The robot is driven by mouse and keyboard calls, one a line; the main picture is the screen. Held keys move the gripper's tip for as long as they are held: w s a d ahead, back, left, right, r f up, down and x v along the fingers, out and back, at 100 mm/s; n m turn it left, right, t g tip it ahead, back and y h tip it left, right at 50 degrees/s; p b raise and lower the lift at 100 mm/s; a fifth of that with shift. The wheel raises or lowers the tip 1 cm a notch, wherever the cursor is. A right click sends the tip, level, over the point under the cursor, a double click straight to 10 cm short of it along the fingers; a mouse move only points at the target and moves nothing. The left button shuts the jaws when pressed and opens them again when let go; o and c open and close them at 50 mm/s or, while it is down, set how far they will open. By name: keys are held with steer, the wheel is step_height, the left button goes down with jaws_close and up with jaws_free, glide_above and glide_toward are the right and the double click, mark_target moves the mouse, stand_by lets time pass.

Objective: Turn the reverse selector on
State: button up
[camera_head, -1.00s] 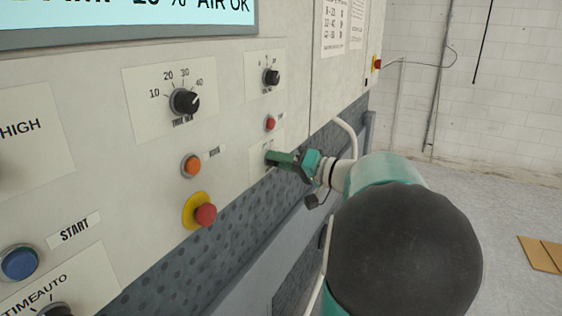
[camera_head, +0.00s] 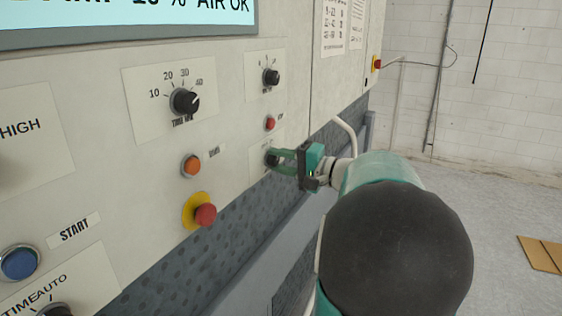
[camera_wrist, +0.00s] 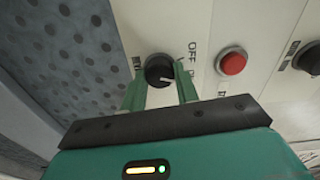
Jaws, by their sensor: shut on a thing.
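The reverse selector is a black round knob (camera_wrist: 159,70) with a white pointer line, on a light plate with an "OFF" label and another label partly covered by a finger. In the wrist view the pointer line points right. My gripper (camera_wrist: 160,88) has one green finger on each side of the knob and is shut on it. In the head view my gripper (camera_head: 274,159) is at the lower plate of the panel, and its fingers partly hide the selector (camera_head: 268,158).
A red button (camera_head: 270,123) sits just above the selector. An orange button (camera_head: 191,165), a red button on a yellow ring (camera_head: 204,214) and a timer knob (camera_head: 185,101) are to the left. A white curved pipe (camera_head: 348,130) runs behind my gripper.

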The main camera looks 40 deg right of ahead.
stand_by(0.3)
steer(key=o, duration=1)
steer(key=shift+c, duration=0.2)
steer(key=shift+s, duration=0.1)
steer(key=v, duration=1.3)
steer(key=shift+s, duration=0.3)
steer(key=shift+d+f, duration=0.1)
steer(key=shift+d, duration=0.05)
